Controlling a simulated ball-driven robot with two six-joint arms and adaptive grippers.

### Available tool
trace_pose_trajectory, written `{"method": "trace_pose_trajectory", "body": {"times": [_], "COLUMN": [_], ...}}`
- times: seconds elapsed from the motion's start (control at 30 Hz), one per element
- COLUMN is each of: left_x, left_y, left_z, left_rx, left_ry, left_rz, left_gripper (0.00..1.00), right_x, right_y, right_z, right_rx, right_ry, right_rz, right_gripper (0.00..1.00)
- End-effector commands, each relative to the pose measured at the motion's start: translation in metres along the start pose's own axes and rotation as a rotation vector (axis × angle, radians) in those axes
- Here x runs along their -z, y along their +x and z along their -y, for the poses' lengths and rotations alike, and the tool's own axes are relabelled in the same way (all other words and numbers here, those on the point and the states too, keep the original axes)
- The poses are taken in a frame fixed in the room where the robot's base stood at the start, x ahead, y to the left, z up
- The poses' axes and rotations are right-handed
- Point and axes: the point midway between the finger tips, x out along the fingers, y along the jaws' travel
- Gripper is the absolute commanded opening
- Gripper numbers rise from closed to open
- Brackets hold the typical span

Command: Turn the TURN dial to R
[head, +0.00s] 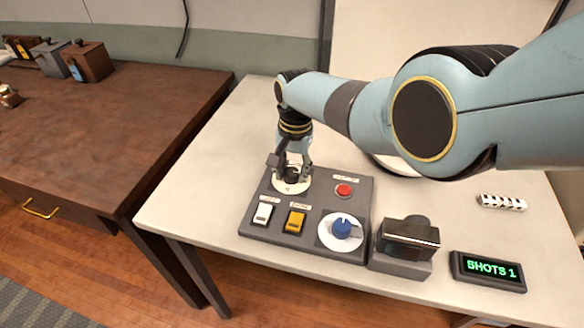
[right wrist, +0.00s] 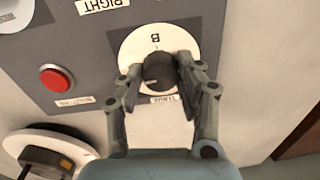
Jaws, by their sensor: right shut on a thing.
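The TURN dial is a black knob (right wrist: 159,72) on a white round plate (right wrist: 132,48), at the far left corner of the grey control panel (head: 252,219). In the right wrist view, a letter that looks like B stands on the plate above the knob, and an upside-down label reading TURN is below it. Other letters may be hidden by the fingers; I cannot read the knob's pointer clearly. My right gripper (right wrist: 161,78) reaches down from above with its fingers shut on the knob's two sides; it also shows in the head view (head: 292,169). My left gripper is out of view.
The panel also has a red button (head: 344,190), a white switch (head: 262,214), a yellow switch (head: 295,221) and a blue knob (head: 341,228). Right of it are a dark device (head: 408,240) and a SHOTS 1 display (head: 488,270). My right arm spans above the white table (head: 200,190).

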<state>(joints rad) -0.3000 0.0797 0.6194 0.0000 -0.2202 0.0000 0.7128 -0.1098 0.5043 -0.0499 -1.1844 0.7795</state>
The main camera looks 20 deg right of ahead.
Motion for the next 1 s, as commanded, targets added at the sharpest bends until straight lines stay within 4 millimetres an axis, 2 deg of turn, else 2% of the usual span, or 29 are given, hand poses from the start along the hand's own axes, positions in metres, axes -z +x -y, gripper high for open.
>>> {"method": "trace_pose_trajectory", "body": {"times": [0.3,0.77,0.8,0.93,1.0], "left_x": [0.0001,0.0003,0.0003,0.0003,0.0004], "left_y": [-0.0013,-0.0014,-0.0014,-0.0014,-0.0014], "left_z": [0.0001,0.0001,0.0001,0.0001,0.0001], "left_rx": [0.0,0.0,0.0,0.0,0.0], "left_ry": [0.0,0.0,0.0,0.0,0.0], "left_rz": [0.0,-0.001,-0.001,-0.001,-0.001], "left_gripper": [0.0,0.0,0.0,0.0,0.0], "right_x": [-0.0011,-0.0012,-0.0012,-0.001,-0.0008], "right_y": [0.0009,0.0011,0.0011,0.0008,0.0006], "right_z": [-0.0006,-0.0007,-0.0007,-0.0004,-0.0003], "right_rx": [-0.001,-0.002,-0.002,-0.001,-0.001], "right_ry": [0.089,0.101,0.101,0.1,0.1], "right_rz": [-0.003,-0.003,-0.003,-0.004,-0.004], "right_gripper": [0.03,0.03,0.39,0.56,0.58]}}
